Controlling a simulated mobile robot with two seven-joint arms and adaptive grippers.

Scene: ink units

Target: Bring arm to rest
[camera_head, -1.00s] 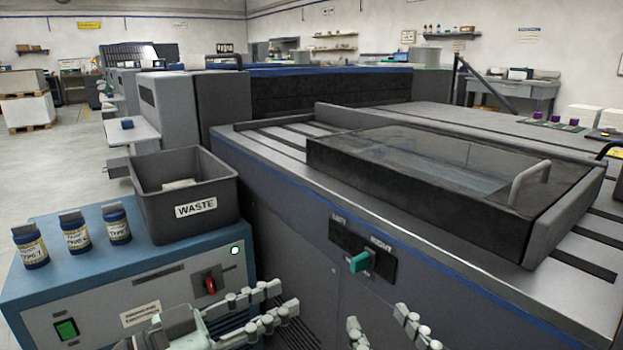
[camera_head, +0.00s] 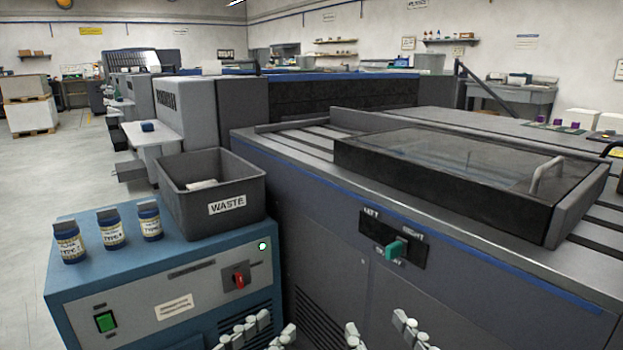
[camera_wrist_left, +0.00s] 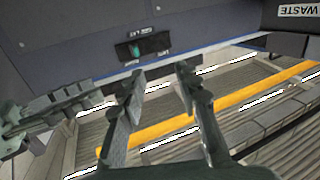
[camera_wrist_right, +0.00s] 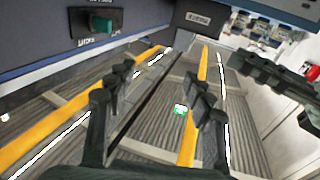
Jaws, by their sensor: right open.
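My left gripper (camera_head: 264,332) shows at the bottom edge of the head view, in front of the blue cabinet's right side. In the left wrist view its two fingers (camera_wrist_left: 157,82) are apart with nothing between them. My right gripper (camera_head: 383,332) is at the bottom edge, in front of the grey machine's lower panel. In the right wrist view its fingers (camera_wrist_right: 158,85) are spread and empty. Both grippers hang in free air, side by side, and touch nothing that I can see. My arms are mostly out of the head view.
A blue cabinet (camera_head: 195,263) carries a grey waste bin (camera_head: 215,212) with something pale inside and three labelled bottles (camera_head: 111,229). The machine (camera_head: 480,262) has a green selector knob (camera_head: 396,249) and a dark transparent cover (camera_head: 450,165). Open floor (camera_head: 40,175) lies left.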

